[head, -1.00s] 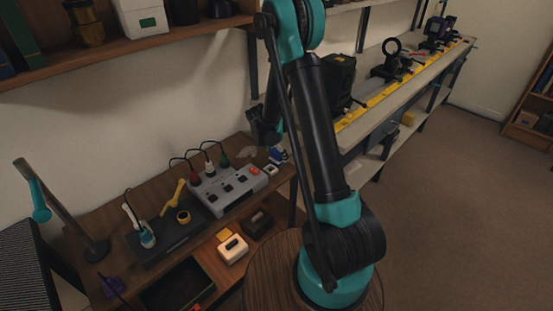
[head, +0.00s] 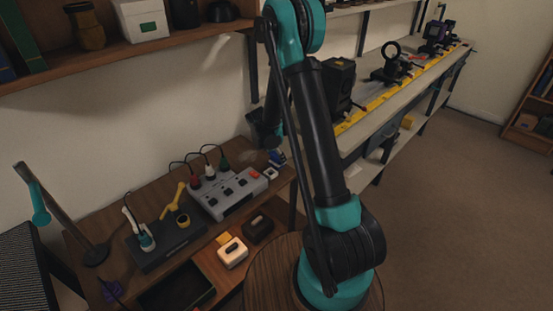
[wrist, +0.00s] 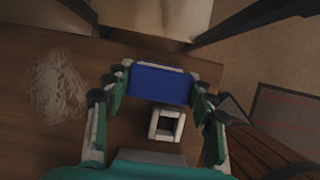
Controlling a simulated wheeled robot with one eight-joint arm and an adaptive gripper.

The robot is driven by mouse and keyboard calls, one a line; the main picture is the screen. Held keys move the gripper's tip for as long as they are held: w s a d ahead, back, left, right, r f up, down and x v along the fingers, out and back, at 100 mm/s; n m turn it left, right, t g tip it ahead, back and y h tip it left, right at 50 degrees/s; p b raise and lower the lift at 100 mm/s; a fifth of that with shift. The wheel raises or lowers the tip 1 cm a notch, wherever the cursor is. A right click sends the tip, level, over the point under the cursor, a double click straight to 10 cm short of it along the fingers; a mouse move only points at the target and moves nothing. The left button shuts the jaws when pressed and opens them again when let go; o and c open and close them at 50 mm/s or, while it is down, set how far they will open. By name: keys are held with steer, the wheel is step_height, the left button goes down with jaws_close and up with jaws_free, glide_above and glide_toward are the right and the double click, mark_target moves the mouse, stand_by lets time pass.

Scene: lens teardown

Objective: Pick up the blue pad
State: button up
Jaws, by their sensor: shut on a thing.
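The blue pad (wrist: 160,85) is a flat blue block between the two fingers of my gripper (wrist: 160,78) in the wrist view. The gripper is shut on its two ends. In the head view the blue pad (head: 277,157) shows small at the right end of the wooden desk, just right of the grey switch box. My arm hides most of the gripper there. I cannot tell whether the pad is clear of the surface below it.
A small white open-topped holder (wrist: 166,125) stands close to the pad. A pale tangled patch (wrist: 58,88) lies left on the desk (wrist: 30,135). The grey switch box (head: 228,193) with cables is left of the pad. The long bench (head: 410,85) stands behind my arm.

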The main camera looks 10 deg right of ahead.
step_height(320, 180, up, 20)
stand_by(0.5)
steer(key=shift+f, duration=0.1)
